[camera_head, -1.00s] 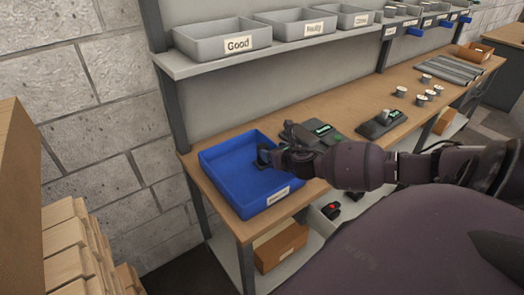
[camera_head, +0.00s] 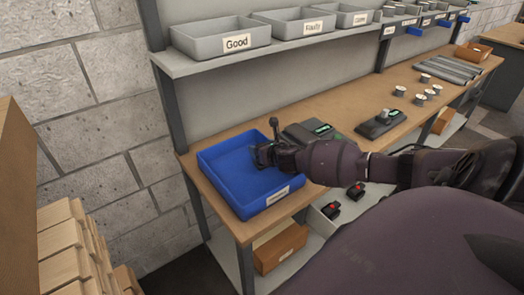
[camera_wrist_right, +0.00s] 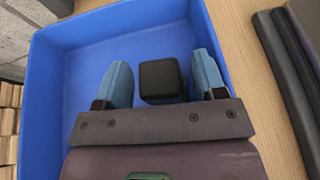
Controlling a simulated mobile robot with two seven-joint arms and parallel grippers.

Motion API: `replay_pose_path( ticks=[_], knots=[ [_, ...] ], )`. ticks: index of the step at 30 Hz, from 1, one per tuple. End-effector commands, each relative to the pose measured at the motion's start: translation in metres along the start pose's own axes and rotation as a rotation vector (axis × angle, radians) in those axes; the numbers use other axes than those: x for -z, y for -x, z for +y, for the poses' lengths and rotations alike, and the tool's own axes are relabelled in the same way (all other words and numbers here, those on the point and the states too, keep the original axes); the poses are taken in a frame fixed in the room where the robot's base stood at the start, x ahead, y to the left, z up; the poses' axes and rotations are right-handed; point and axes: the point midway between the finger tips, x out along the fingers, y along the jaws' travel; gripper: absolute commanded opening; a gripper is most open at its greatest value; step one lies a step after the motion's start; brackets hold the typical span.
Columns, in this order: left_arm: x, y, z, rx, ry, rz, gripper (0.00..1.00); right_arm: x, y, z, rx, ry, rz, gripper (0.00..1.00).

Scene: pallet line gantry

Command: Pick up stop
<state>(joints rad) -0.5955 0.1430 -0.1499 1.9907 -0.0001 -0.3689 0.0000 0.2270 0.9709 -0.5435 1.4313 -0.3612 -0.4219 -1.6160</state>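A small black block (camera_wrist_right: 162,80) shows in the right wrist view inside the blue tray (camera_wrist_right: 60,110), between the two blue-grey fingers of my right gripper (camera_wrist_right: 161,84). Narrow gaps show on both sides of it, so the fingers look open around it; whether it rests on the tray floor is unclear. In the head view my right gripper (camera_head: 264,150) is over the right part of the blue tray (camera_head: 228,205), and the block cannot be made out there. Two black items with red tops (camera_head: 331,209) lie in a bin below the bench. My left gripper is not in view.
The tray stands on the wooden bench (camera_head: 345,103). Dark devices with green displays (camera_head: 382,122) and several small cylinders (camera_head: 420,100) lie to its right. Grey bins labelled Good (camera_head: 205,32) and Faulty (camera_head: 290,16) stand on the shelf above.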

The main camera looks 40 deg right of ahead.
Motion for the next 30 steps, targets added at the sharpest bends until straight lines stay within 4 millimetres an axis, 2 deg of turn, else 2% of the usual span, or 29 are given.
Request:
replay_pose_path(
  ticks=[1, 10, 20, 26, 30],
  knots=[
    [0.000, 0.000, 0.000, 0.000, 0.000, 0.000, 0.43, 0.000, 0.000, 0.000, 0.000, 0.000, 0.000, 0.56],
    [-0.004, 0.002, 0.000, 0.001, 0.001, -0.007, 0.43, 0.000, 0.000, 0.000, 0.000, 0.000, 0.000, 0.10],
    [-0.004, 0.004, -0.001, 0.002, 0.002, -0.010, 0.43, -0.006, 0.002, 0.000, 0.000, 0.001, -0.003, 0.09],
    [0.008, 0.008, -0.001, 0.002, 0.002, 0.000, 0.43, -0.035, 0.014, -0.001, 0.000, 0.004, -0.005, 0.09],
    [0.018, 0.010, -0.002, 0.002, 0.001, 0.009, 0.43, -0.067, 0.027, -0.001, -0.001, 0.005, -0.007, 0.09]
  ],
)
